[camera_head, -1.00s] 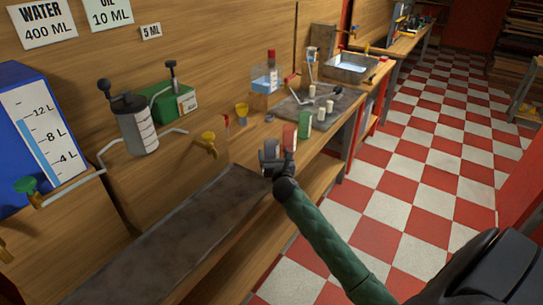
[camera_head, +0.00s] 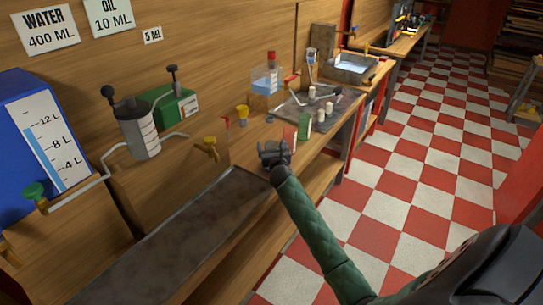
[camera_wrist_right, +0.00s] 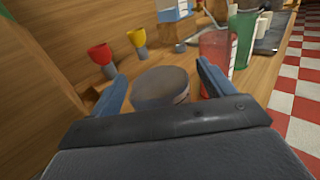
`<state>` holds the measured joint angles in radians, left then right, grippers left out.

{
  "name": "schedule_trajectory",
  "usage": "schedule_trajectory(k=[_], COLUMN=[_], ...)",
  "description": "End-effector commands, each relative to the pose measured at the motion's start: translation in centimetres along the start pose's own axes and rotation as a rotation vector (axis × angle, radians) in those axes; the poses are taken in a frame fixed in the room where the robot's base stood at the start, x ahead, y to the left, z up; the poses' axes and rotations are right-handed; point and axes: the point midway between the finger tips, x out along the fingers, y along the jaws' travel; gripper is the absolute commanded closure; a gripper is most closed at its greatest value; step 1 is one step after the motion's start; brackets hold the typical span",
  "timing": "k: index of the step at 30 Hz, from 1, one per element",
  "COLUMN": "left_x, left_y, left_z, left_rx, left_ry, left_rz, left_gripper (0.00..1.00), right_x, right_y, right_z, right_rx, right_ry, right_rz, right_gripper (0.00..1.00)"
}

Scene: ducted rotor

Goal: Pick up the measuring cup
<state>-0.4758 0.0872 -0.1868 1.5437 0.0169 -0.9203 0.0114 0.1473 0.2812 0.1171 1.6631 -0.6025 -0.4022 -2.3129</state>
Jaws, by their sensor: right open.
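My right gripper (camera_head: 273,150) is open over the front of the wooden counter. In the right wrist view its two blue-grey fingers (camera_wrist_right: 160,85) stand on either side of a round grey vessel (camera_wrist_right: 160,83), apart from it or nearly so; I cannot tell if they touch. Its lower part is hidden by the gripper. A see-through red cup (camera_wrist_right: 214,48) stands just beyond the right finger, and a green cup (camera_wrist_right: 243,35) is behind it; the green one also shows in the head view (camera_head: 304,124). I cannot tell for sure which vessel is the measuring cup. My left gripper is not in view.
A dark tray (camera_head: 318,108) with several small white pieces lies farther back. A metal pump-like canister (camera_head: 138,130) and a blue tank (camera_head: 40,130) are at the left. The checkered floor is clear.

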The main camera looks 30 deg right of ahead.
Motion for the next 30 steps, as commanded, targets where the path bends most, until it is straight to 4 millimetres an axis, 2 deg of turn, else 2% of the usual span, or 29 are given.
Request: schedule_trajectory(k=[10, 19, 30], left_x=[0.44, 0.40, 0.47], left_y=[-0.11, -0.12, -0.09], left_z=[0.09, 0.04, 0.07], left_rx=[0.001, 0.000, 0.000], left_ry=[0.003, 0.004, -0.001], left_rz=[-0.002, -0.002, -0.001], left_gripper=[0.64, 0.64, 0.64], right_x=[0.49, 0.47, 0.51], right_y=[0.04, 0.05, 0.01], right_z=[-0.06, -0.06, 0.39], right_rx=[0.001, 0.001, -0.001], right_ry=[0.000, 0.000, -0.002], right_rz=[0.001, 0.001, 0.001], right_gripper=[0.21, 0.80, 0.81])
